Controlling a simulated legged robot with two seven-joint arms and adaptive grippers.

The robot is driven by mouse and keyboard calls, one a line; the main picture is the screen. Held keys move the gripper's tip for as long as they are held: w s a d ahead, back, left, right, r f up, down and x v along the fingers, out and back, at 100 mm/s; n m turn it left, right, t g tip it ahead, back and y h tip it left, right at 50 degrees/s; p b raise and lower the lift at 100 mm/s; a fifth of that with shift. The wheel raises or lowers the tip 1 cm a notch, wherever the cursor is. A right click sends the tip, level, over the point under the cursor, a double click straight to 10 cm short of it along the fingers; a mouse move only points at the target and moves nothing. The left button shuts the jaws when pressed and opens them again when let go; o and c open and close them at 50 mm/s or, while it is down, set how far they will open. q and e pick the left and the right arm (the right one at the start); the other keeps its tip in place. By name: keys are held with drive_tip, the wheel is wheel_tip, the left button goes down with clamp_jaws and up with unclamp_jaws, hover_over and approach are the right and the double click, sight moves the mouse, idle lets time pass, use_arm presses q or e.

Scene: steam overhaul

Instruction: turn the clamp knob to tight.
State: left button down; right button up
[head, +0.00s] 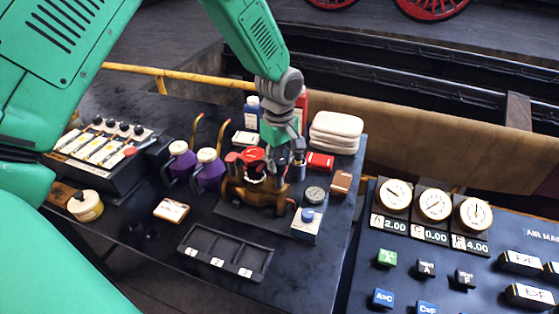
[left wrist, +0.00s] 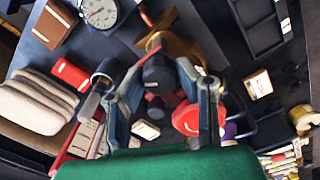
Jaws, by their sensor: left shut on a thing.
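A brass valve body (head: 262,192) with a red handwheel (head: 252,157) stands on a dark plate on the bench. My left gripper (head: 281,150) reaches down over the right side of this valve. In the left wrist view, its two fingers stand either side of a black clamp knob (left wrist: 158,76), shut on it. The brass body (left wrist: 182,46) lies just beyond the knob, and the red handwheel (left wrist: 187,119) is beside the right finger. In the head view the gripper hides most of the knob. No tight mark can be read. My right gripper is not in view.
Purple cans (head: 207,172), a dark compartment tray (head: 226,255), a blue-capped box (head: 306,226), a round gauge (head: 315,194), a red box (head: 320,161) and folded cloths (head: 336,131) surround the valve. A gauge panel (head: 460,265) stands at the right.

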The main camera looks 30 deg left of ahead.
sight(281, 159)
use_arm(q)
drive_tip(key=shift+f, duration=0.15)
idle(0.5)
drive_tip(key=c, duration=1.3)
unclamp_jaws()
drive_tip(key=shift+c, duration=0.2)
drive_tip(key=shift+o, duration=0.7)
drive_tip(key=shift+w, duration=0.1)
wheel_tip(281, 159, up, 12)
drive_tip(key=shift+w+f, duration=0.15)
